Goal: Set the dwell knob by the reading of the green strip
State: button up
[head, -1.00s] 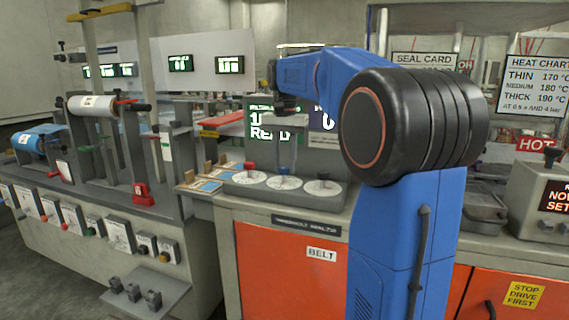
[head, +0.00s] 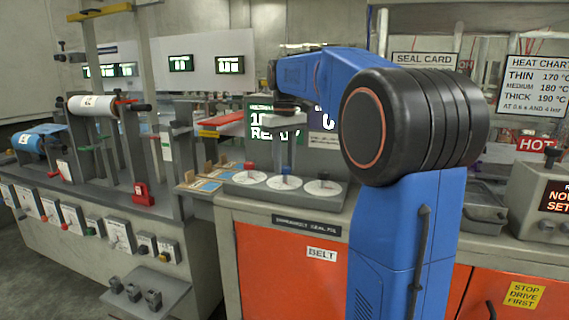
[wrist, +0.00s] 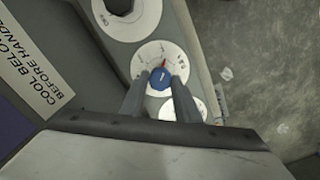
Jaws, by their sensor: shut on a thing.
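In the wrist view my gripper (wrist: 158,90) has its two fingers around a blue knob (wrist: 161,76). The knob has a white mark and stands on a round white dial (wrist: 150,53) with a red pointer line. In the head view this is the middle dial (head: 284,183) of three in a row, and my gripper (head: 285,158) reaches down to it from above. A green-lit display (head: 260,123) stands behind the dials, partly hidden by my arm; part of its text looks like READY. I cannot tell which thing is the green strip.
A dial with a red knob (head: 249,176) is on the left and another dial (head: 323,188) on the right, both close by. A sign about cooling (wrist: 42,85) lies beside the dials in the wrist view. A HOT sign (head: 537,144) is at the far right.

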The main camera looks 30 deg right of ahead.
aim_at(284, 167)
jog(key=shift+n, duration=1.5)
jog(key=o, duration=1)
jog(key=shift+o, duration=0.2)
jog(key=shift+r, duration=0.1)
notch_tip(284, 167, up, 17)
jog(key=shift+r, duration=0.1)
